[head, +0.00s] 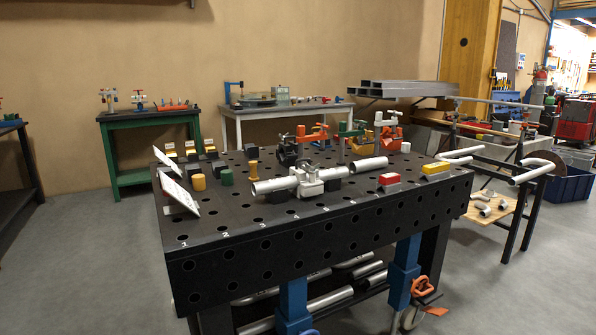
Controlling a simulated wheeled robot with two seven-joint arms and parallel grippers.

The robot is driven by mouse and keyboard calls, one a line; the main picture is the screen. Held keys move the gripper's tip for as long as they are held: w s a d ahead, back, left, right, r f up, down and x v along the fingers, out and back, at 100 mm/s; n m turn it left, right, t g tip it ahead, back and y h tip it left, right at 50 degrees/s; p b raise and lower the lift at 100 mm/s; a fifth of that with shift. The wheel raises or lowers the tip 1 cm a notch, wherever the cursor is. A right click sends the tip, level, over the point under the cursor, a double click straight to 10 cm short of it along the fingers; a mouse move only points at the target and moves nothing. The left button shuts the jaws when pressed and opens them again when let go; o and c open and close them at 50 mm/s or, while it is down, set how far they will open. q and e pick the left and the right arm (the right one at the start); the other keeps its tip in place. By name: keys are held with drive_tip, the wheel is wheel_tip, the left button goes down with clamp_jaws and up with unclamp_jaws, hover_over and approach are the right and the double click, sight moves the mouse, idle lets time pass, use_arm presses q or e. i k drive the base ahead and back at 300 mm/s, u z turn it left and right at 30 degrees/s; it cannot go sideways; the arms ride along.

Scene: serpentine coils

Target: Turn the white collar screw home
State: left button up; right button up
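A pale, whitish clamp or collar (309,182) sits around a steel pipe (275,186) on the black perforated table (240,236). A small upright part shows on its top; I cannot tell whether that is its screw or how far it is turned in. A white-topped piece (378,118) stands by an orange clamp (391,134) at the back right of the table. Which of these is the white collar screw is too small to tell. Neither of my grippers is in view.
A second pipe piece (369,164), a red block (389,179) and a yellow block (436,168) lie right of the clamp. Tilted white panels (180,194) stand at the left edge. Dark clamps (287,151) stand behind the pipe. The front strip of tabletop is clear.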

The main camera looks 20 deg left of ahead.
sight(312, 169)
drive_tip(key=z, duration=0.3)
drive_tip(key=k, duration=0.4)
drive_tip(key=u, duration=1.3)
drive_tip(key=i, duration=0.85)
drive_tip(key=z, duration=0.7)
drive_tip(key=i, duration=0.65)
drive_tip(key=z, duration=0.65)
